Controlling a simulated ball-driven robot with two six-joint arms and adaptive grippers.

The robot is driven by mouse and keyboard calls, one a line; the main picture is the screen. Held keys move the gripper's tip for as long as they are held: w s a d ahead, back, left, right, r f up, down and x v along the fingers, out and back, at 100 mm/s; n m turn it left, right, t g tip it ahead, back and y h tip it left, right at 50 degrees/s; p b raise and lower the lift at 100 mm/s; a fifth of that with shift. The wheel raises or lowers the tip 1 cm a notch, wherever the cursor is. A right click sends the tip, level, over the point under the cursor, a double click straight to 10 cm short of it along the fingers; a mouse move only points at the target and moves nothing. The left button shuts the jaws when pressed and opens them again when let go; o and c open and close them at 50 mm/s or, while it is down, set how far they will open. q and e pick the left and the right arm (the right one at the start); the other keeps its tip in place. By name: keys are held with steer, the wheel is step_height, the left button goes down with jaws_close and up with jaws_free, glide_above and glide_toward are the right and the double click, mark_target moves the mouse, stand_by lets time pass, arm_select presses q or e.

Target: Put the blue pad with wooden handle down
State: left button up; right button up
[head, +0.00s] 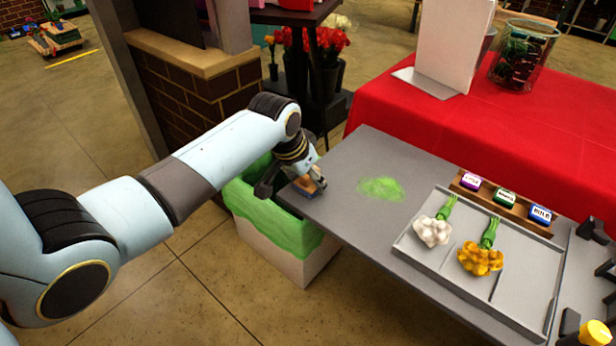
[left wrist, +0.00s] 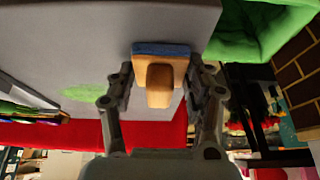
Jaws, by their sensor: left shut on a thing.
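The blue pad with wooden handle (head: 304,190) is at the left corner of the grey table (head: 340,160), beside the green-lined bin. My left gripper (head: 298,186) is shut on it from above. In the left wrist view the blue pad's wooden handle (left wrist: 160,82) sits between the two fingers of my left gripper (left wrist: 161,80), with the blue edge beyond it. The pad looks at or just above the tabletop; I cannot tell if it touches. My right gripper is not clearly in view.
A green powdery patch (head: 381,188) lies on the table right of the pad. A white bin with green lining (head: 270,215) stands below the table's left edge. A grey tray (head: 410,240) with white and yellow flowers sits at the right. Dark pieces (head: 592,230) stand at the right edge.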

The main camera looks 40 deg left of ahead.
arm_select(q)
steer(key=o, duration=0.8)
steer(key=shift+s+d+f, duration=0.1)
steer(key=shift+s+f, duration=0.1)
steer(key=shift+f, duration=0.05)
steer(key=o, duration=0.3)
steer(key=shift+w+f, duration=0.15)
steer(key=shift+r+b, duration=0.25)
steer(key=shift+b, duration=0.3)
steer(key=v, duration=1.1)
steer(key=shift+r+p, duration=0.2)
steer(key=shift+p, duration=0.15)
steer(key=shift+w, duration=0.2)
